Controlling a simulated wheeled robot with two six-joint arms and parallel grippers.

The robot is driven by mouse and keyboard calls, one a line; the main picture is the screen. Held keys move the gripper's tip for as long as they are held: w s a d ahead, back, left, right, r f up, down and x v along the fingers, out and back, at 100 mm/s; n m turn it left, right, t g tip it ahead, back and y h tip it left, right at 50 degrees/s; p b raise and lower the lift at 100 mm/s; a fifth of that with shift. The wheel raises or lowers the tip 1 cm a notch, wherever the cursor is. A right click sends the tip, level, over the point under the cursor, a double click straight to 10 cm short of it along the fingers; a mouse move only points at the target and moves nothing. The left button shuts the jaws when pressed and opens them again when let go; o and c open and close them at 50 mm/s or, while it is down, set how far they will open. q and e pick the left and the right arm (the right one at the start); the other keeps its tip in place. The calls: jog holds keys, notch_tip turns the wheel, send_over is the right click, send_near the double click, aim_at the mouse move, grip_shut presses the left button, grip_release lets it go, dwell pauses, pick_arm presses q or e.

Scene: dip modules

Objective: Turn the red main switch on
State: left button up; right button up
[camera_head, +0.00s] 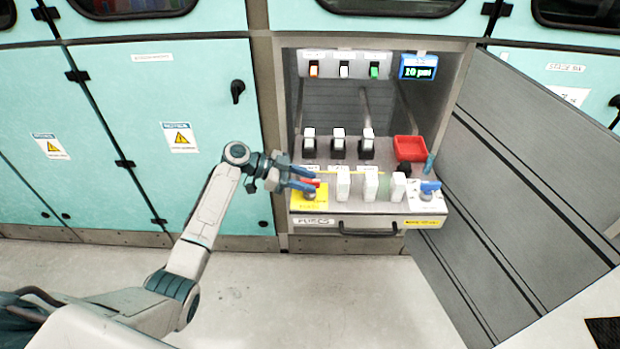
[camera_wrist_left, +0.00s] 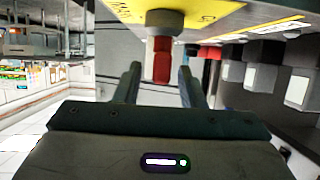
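The red main switch (camera_head: 311,183) sits on a yellow plate (camera_head: 322,203) at the left front of the panel in the open cabinet. My left gripper (camera_head: 306,179) reaches it from the left, its blue fingers partly covering the switch in the head view. In the left wrist view the red handle (camera_wrist_left: 162,62) on its grey shaft points between my two left fingers (camera_wrist_left: 158,82). The fingers are open, with a gap showing on either side of the handle. My right gripper is in neither view.
White modules (camera_head: 344,186) stand right of the yellow plate. A blue switch (camera_head: 430,188) is at the panel's right, with a red bin (camera_head: 410,148) behind. A blue display (camera_head: 418,67) hangs above. The open grey door (camera_head: 530,150) bounds the right side.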

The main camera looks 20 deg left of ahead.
pick_arm(q)
jog(key=shift+w+d+f, duration=0.2)
jog(key=shift+d+f, duration=0.1)
jog(key=shift+d, duration=0.25)
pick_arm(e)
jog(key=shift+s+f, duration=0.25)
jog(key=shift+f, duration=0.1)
pick_arm(q)
grip_shut()
